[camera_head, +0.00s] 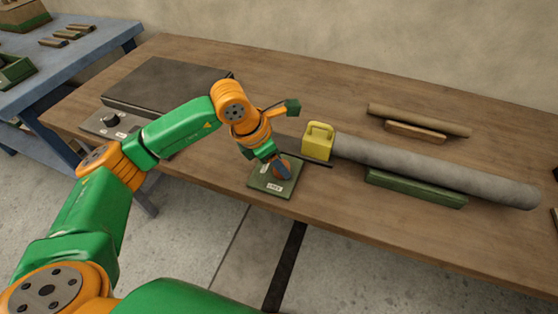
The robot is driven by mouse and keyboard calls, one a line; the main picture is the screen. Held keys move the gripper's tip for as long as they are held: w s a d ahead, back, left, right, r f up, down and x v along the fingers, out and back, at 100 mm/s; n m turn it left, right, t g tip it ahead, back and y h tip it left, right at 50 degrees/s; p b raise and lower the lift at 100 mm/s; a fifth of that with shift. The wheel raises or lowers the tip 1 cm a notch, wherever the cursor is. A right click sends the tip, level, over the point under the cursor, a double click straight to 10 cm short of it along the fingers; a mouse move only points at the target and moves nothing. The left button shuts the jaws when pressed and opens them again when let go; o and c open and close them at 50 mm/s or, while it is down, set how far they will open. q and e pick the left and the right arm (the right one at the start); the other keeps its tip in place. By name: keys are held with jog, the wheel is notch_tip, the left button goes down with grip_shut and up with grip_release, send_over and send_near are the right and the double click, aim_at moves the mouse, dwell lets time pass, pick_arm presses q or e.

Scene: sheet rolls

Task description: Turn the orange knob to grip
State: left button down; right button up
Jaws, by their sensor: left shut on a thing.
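The orange knob (282,171) sits on a green square base plate (273,188) with small white labels, near the front edge of the wooden table. My left gripper (279,164) points down and is shut on the knob, hiding part of it. The label text is too small to read surely. My right gripper is not in view.
A yellow block with a handle (318,143) stands at the left end of a long grey roll (440,172), which lies on a green cradle (415,188). A thinner brown roll (420,120) lies behind. A dark flat slab (165,86) is at the left. The front right tabletop (400,225) is clear.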

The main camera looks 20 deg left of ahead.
pick_arm(q)
jog(key=shift+m, duration=0.3)
jog(key=shift+w+f+m+g+h+b, duration=0.1)
jog(key=shift+m+g+h+b, duration=0.3)
jog(key=shift+m+b, duration=0.55)
jog(key=m+g, duration=0.1)
jog(key=m, duration=0.3)
jog(key=shift+w+m+g+b, duration=0.1)
jog(key=shift+m+g+b, duration=0.25)
jog(key=shift+g, duration=0.05)
jog(key=m+g, duration=0.2)
jog(key=m, duration=0.3)
jog(key=shift+w+m, duration=0.15)
jog(key=shift+m, duration=0.15)
jog(key=m+g, duration=0.1)
jog(key=m, duration=0.1)
jog(key=m+y, duration=0.1)
jog(key=m, duration=0.1)
jog(key=shift+w+m+g, duration=0.1)
jog(key=shift+m+g, duration=0.3)
jog(key=shift+m, duration=0.3)
jog(key=shift+c, duration=1.8)
grip_release()
